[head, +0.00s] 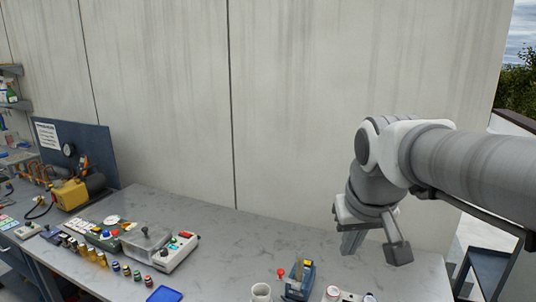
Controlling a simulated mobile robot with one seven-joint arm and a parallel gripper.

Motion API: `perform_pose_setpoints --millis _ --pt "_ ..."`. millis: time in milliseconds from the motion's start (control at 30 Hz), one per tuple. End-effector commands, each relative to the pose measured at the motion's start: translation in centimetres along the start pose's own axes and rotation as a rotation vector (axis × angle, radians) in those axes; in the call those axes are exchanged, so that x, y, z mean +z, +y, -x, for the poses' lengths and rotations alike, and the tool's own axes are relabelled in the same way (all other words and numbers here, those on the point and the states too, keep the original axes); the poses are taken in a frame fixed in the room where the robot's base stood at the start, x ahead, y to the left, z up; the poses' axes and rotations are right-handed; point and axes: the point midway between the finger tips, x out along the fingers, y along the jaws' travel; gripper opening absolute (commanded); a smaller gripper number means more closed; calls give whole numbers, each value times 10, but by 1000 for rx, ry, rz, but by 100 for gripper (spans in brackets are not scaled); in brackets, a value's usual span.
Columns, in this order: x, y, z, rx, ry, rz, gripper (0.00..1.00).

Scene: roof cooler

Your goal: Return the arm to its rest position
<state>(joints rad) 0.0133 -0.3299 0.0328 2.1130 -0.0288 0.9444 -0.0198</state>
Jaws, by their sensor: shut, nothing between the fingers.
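My gripper (374,249) hangs at the right of the head view, at the end of my white and grey arm that comes in from the right edge. It is in the air in front of the concrete wall and over the right part of the workbench (225,262). It is shut and I see nothing held in it. From this angle the fingertips are only partly clear.
Below and left of my gripper stand a blue-grey device (299,281) and a white cup (261,292). A control box (172,252), several small coloured parts and a yellow tool (70,194) stand at left. The bench between has bare room.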

Motion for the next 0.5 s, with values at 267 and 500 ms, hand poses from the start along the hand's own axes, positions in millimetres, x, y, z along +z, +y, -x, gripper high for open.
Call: perform_pose_setpoints --millis 267,500 --pt "76 -2 10 -11 47 -34 0" --pt "119 -4 6 -21 74 -54 0"
